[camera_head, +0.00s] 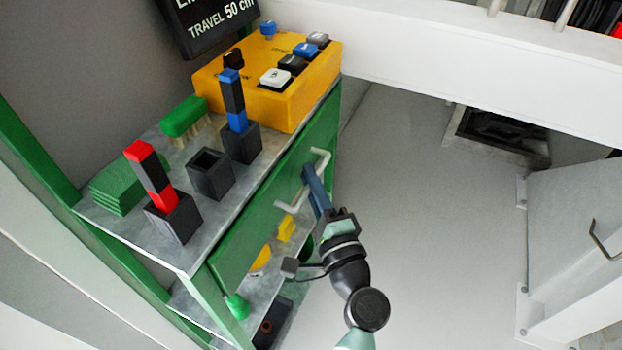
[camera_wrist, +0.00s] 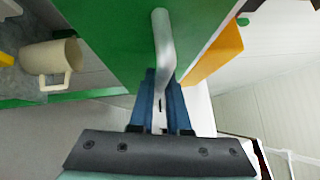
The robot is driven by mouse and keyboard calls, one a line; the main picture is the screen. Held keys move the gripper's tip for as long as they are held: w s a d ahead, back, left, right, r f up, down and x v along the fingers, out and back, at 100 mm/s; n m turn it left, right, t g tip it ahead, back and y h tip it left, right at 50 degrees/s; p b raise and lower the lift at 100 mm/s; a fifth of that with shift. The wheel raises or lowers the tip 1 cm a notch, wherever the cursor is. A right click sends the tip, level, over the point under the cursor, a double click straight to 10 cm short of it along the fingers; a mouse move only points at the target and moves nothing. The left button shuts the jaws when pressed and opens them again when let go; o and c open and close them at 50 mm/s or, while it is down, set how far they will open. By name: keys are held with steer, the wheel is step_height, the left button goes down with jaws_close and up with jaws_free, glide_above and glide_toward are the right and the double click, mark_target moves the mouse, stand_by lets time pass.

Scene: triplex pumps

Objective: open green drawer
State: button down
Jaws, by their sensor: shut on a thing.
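The green drawer (camera_head: 252,226) is the long green front under the grey top of the shelf unit in the head view. It carries a pale bar handle (camera_head: 318,160), and its front lies near the unit's edge; I cannot tell whether it stands out. My gripper (camera_head: 311,175) is at the handle, with its blue fingers shut on the bar. In the wrist view the fingers (camera_wrist: 162,85) close around the handle (camera_wrist: 161,40), against the green drawer front (camera_wrist: 115,35).
A yellow button box (camera_head: 270,80), a green brush (camera_head: 184,117) and black holders with red and blue handles stand on the unit's top. A cream mug (camera_wrist: 50,60) shows in the wrist view. Grey floor (camera_head: 420,210) right of the unit is open. A white cabinet (camera_head: 575,235) stands farther right.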

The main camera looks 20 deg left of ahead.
steer(key=d+b, duration=0.2)
steer(key=d, duration=1.3)
steer(key=shift+s, duration=0.25)
steer(key=c, duration=0.9)
jaws_free()
steer(key=v, duration=1.3)
steer(key=shift+p, duration=0.45)
